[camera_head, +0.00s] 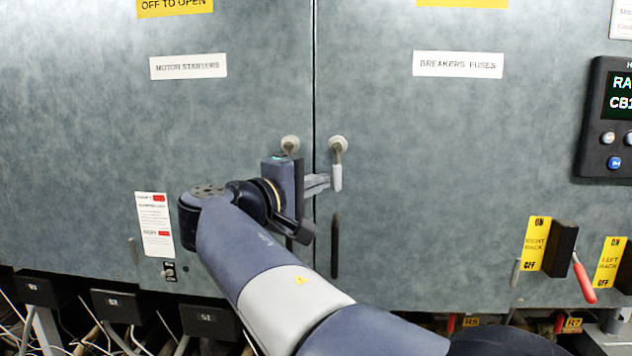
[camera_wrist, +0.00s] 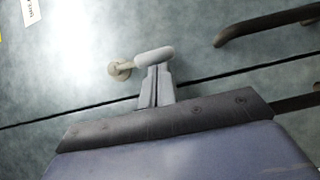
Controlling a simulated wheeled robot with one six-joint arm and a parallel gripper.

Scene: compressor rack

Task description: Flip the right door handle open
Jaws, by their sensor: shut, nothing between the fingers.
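The right door handle (camera_head: 336,176) is a pale grey lever hanging down from a round pivot on the right door (camera_head: 430,190), just right of the seam. It also shows in the wrist view (camera_wrist: 154,57), with its beige pivot (camera_wrist: 121,70) to its left. My gripper (camera_head: 326,182) comes from the left across the seam, with its fingers shut and nothing between them. In the wrist view, the fingertips (camera_wrist: 157,72) are right at the side of the lever's lower part. Whether they touch it I cannot tell. My wrist hides most of the left door's handle below its pivot (camera_head: 290,143).
A dark vertical pull (camera_head: 334,246) is on the right door below the lever; it also shows in the wrist view (camera_wrist: 262,26). A red-handled switch (camera_head: 583,277) and a display panel (camera_head: 608,120) are at the right. Black boxes and cables lie below left. The right door's middle is clear.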

